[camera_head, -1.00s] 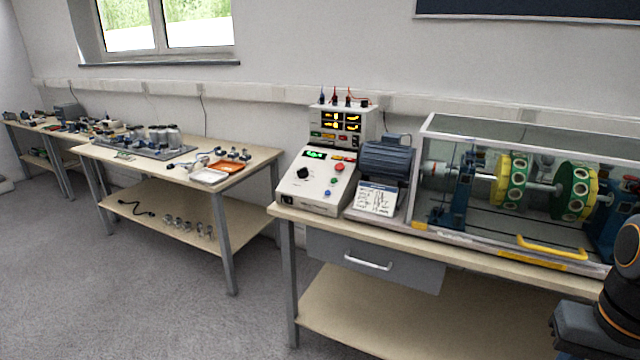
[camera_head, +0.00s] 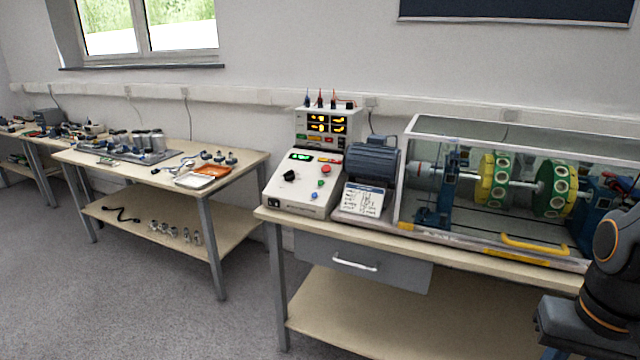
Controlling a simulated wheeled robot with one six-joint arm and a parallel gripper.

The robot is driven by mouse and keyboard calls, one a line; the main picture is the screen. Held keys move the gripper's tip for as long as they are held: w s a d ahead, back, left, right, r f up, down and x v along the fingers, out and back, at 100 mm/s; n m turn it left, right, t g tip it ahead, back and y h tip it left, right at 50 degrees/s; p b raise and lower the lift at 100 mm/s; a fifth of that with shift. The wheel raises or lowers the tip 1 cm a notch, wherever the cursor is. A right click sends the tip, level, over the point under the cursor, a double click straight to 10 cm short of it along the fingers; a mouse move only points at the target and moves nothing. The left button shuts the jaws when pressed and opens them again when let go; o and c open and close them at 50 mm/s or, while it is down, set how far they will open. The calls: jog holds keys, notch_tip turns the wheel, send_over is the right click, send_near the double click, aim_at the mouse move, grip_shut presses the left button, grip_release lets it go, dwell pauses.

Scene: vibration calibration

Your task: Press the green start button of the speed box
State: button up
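The speed box (camera_head: 296,199) is a white sloped console at the left end of the near bench. Its face carries a black knob (camera_head: 290,176), a lit green display (camera_head: 301,156) and a column of buttons. The green start button (camera_head: 320,183) sits between a red button (camera_head: 325,169) above and a blue one (camera_head: 314,195) below. Nothing covers it. Part of my arm (camera_head: 606,285) shows at the lower right edge, well away from the speed box. My gripper is out of view.
A meter unit (camera_head: 326,124) with leads stands behind the speed box. A motor (camera_head: 372,160), a sign card (camera_head: 363,199) and a clear-covered rotor rig (camera_head: 500,240) with a yellow handle stand to its right. The drawer (camera_head: 362,262) is shut. Floor (camera_head: 150,290) is clear at the front left.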

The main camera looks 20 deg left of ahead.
grip_shut()
dwell(1.5)
